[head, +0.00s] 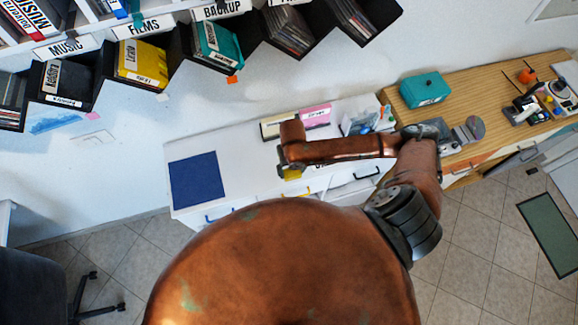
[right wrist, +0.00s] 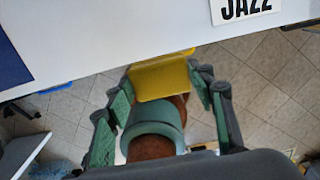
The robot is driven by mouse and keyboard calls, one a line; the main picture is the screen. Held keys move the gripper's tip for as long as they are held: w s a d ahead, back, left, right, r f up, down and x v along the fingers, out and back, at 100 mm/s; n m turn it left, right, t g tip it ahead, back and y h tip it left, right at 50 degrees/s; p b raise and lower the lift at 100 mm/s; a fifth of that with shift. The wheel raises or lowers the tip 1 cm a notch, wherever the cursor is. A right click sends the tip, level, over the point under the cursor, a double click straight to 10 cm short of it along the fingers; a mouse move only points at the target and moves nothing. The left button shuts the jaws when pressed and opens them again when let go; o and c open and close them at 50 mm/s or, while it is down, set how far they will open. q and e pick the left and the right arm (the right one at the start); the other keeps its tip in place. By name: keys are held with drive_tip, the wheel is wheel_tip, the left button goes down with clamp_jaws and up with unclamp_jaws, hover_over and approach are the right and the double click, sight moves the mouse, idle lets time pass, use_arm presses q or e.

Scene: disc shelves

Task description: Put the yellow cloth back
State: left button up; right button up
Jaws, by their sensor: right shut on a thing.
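The yellow cloth (right wrist: 160,80) is between the green-sided fingers of my right gripper (right wrist: 163,88) in the right wrist view. The gripper is shut on it, and the cloth shows as a small flat piece. In the head view only a bit of yellow (head: 292,174) shows beside my right gripper (head: 284,165), at the front edge of the white cabinet (head: 238,149). My arm hides part of that area. My left gripper is not in view.
A dark blue mat (head: 197,180) lies on the cabinet's left end, with bare white top beside it. A pink-and-white item (head: 315,116) lies behind my arm. A teal box (head: 424,89) stands on the wooden desk (head: 465,84). Labelled disc shelves (head: 142,27) run along the wall.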

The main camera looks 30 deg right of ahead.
drive_tip(key=w+f, duration=0.1)
drive_tip(key=w+d+f, duration=0.1)
drive_tip(key=w+f, duration=0.2)
drive_tip(key=f, duration=0.1)
drive_tip(key=shift+w+d, duration=0.25)
drive_tip(key=f, duration=0.1)
drive_tip(key=w+f+p, duration=0.1)
drive_tip(key=f, duration=0.1)
drive_tip(key=shift+d, duration=0.2)
drive_tip(key=shift+f+p, duration=0.25)
drive_tip(key=shift+p, duration=0.1)
drive_tip(key=shift+f, duration=0.2)
drive_tip(key=o, duration=1)
drive_tip(key=shift+f, duration=0.1)
